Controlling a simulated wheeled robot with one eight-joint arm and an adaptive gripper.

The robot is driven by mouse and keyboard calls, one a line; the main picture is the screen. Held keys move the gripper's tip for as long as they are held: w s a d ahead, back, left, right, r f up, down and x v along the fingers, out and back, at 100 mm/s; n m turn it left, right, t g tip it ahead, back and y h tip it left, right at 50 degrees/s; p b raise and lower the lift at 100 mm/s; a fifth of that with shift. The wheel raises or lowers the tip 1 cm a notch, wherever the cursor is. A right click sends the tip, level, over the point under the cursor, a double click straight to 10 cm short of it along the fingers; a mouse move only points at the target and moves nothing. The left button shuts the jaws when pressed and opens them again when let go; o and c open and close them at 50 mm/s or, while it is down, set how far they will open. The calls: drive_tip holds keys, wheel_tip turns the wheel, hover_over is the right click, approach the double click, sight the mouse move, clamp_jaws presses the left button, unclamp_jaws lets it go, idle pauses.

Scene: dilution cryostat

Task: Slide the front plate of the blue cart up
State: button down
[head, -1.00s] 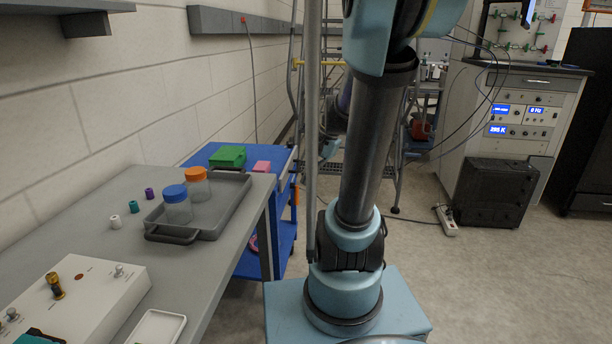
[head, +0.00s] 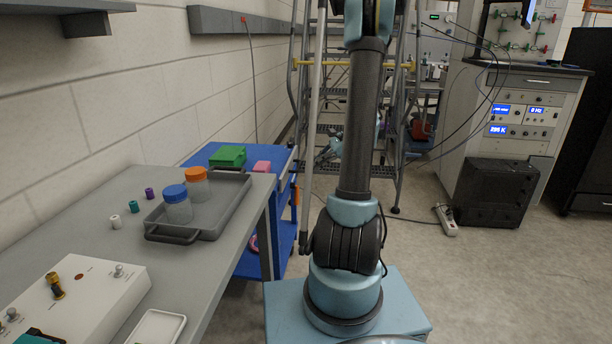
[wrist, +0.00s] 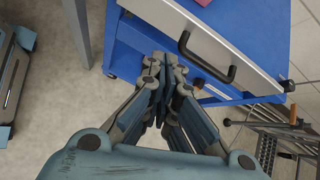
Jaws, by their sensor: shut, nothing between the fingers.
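The blue cart (head: 222,148) stands behind the grey table's far end, by the wall, in the head view. Its grey front plate (head: 285,170) faces right there. In the wrist view the front plate (wrist: 197,29) runs diagonally across the upper middle of the cart (wrist: 130,48) and bears a black bar handle (wrist: 205,62). My gripper (wrist: 165,62) is shut and empty, its fingertips in front of the cart beside the handle's left end. I cannot tell whether they touch the cart.
A green box (head: 228,156) and a pink block (head: 262,166) lie on the cart top. The grey table (head: 90,215) holds a tray (head: 235,190) with two jars. A step ladder (head: 400,130) stands beyond my arm. The floor at right is mostly clear.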

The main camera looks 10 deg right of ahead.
drive_tip(key=w+d+f+m+t+y, duration=0.1)
drive_tip(key=w+d+f+m+y, duration=0.1)
drive_tip(key=w+d+f+m, duration=0.35)
drive_tip(key=w+a+f+n, duration=0.1)
drive_tip(key=w+a+f, duration=0.1)
drive_tip(key=a, duration=0.6)
drive_tip(key=shift+w+a+f+n, duration=0.2)
drive_tip(key=shift+w+a+n, duration=0.1)
drive_tip(key=shift+n, duration=0.05)
drive_tip(key=shift+r, duration=0.1)
idle(0.5)
drive_tip(key=shift+w+a+r, duration=0.1)
drive_tip(key=shift+w+r, duration=0.05)
drive_tip(key=shift+r, duration=0.7)
